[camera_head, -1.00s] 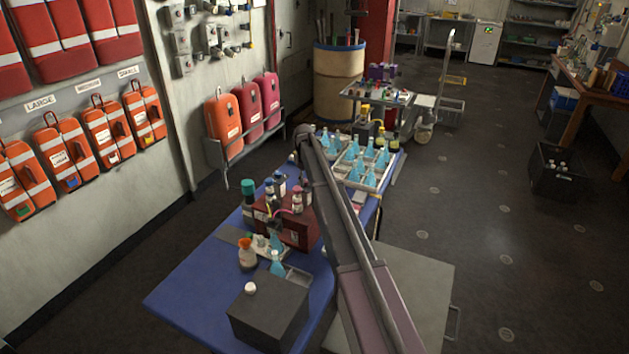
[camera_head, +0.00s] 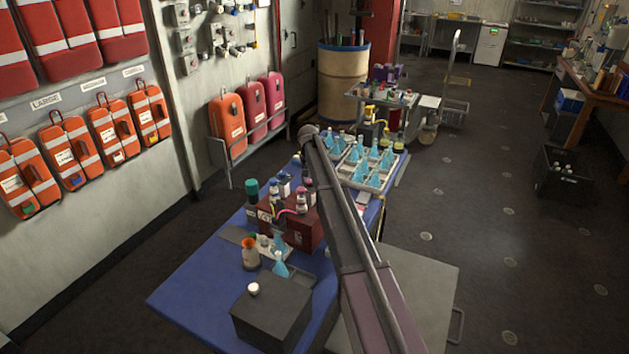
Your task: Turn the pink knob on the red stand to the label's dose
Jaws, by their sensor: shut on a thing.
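The red stand (camera_head: 303,232) is a dark red block on the blue-topped table (camera_head: 190,290), left of my arm. Small bottles and dark-capped pieces crowd its top. A small pink curved piece (camera_head: 287,212) shows on its top; I cannot tell whether it is the pink knob. No dose label can be read at this size. My arm (camera_head: 345,220) reaches from the bottom of the view to a bend beyond the stand. My gripper is not seen; the arm and the clutter hide the space where the arm goes on past the bend.
A grey box (camera_head: 270,315) stands on the near part of the table, with an orange-topped flask (camera_head: 250,254) and a blue flask (camera_head: 280,264) behind it. A tray of several blue flasks (camera_head: 398,178) lies beyond the stand. The floor at right (camera_head: 500,240) is mostly clear.

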